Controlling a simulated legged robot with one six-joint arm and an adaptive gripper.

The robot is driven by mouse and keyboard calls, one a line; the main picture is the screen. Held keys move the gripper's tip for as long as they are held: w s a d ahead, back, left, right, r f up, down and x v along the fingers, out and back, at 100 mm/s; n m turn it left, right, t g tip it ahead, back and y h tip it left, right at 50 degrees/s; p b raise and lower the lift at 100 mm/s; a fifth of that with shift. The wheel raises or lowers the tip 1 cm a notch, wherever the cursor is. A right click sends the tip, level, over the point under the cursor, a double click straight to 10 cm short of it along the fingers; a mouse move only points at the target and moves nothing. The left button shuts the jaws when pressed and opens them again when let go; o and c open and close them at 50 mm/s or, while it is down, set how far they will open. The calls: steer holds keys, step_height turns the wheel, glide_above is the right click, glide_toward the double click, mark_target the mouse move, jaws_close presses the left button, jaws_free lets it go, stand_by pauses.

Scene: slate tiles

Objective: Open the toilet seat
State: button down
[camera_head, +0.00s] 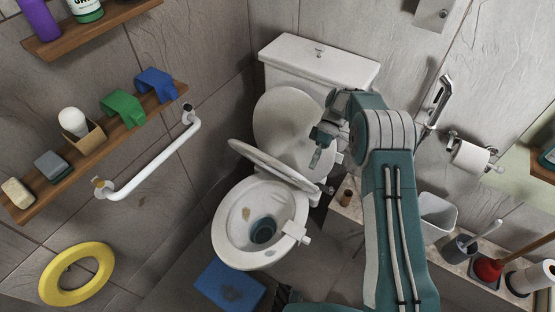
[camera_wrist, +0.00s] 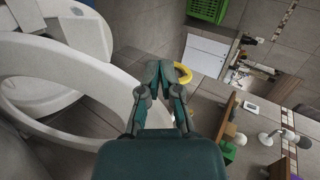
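The white toilet (camera_head: 222,240) stands in the corner, with its round lid (camera_head: 282,112) leaning back against the tank. The seat ring (camera_head: 262,158) stands tilted up between the lid and the open bowl, seen nearly edge-on in the head view. In the wrist view, the seat ring (camera_wrist: 75,138) curves large across the left side. My gripper (camera_head: 318,158) is beside the raised seat, on its right in the head view. In the wrist view its fingertips (camera_wrist: 160,66) are together with nothing visible between them. Whether a finger touches the seat cannot be told.
A white grab rail (camera_head: 150,165) and wooden shelves with small items are on the left wall. A bin (camera_head: 437,215), toilet brush (camera_head: 460,248) and red plunger (camera_head: 488,268) stand at right.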

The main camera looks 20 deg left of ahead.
steer(key=s+a+r+n+t+h, duration=0.2)
steer(key=s+a+r+n+t, duration=0.2)
steer(key=a+n+t, duration=0.3)
steer(key=s+a+r+n+t+h, duration=0.1)
steer(key=s+a+r+n+t, duration=0.35)
steer(key=a+n, duration=0.5)
steer(key=w+d+f, duration=0.2)
steer(key=w+f, duration=0.3)
steer(key=f, duration=0.3)
steer(key=shift+w+f+t, duration=0.15)
steer(key=shift+f+t, duration=0.1)
steer(key=shift+t, duration=0.2)
